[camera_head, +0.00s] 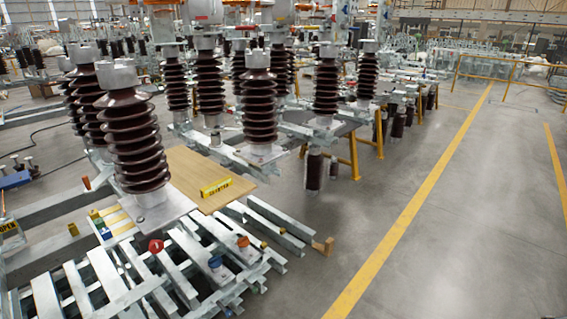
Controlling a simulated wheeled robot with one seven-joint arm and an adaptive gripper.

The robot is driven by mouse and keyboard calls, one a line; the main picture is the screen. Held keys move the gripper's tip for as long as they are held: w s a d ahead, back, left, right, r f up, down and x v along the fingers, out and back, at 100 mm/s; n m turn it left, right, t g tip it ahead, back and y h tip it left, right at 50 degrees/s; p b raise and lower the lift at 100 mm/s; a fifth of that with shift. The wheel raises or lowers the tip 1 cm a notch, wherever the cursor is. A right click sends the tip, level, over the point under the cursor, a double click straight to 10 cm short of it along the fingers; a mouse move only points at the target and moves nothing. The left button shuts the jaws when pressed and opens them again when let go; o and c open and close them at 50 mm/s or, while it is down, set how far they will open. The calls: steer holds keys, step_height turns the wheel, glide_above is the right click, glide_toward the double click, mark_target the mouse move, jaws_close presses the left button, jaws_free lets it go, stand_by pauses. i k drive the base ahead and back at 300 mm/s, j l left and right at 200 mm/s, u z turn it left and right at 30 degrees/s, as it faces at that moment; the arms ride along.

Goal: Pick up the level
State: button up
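The level appears to be the small yellow bar with dark markings (216,187). It lies on a flat wooden board (185,165) among the metal frames, left of the picture's middle. Nothing is touching it from above. A large dark brown ribbed insulator (132,140) stands on a metal plate just to its left. My gripper is not in view.
Grey metal beams (110,280) fill the lower left, with a red round cap (156,246) and a blue one (215,262) on them. More insulators (258,108) stand behind the board.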

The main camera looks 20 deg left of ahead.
mark_target(220, 185)
steer(key=u, duration=1.25)
steer(key=i+l, duration=0.2)
steer(key=i, duration=0.4)
steer(key=i+l, duration=0.15)
steer(key=i, duration=0.45)
steer(key=i+l, duration=0.2)
steer(key=i, duration=0.4)
steer(key=i+l+z, duration=0.1)
steer(key=i, duration=0.5)
steer(key=l, duration=0.1)
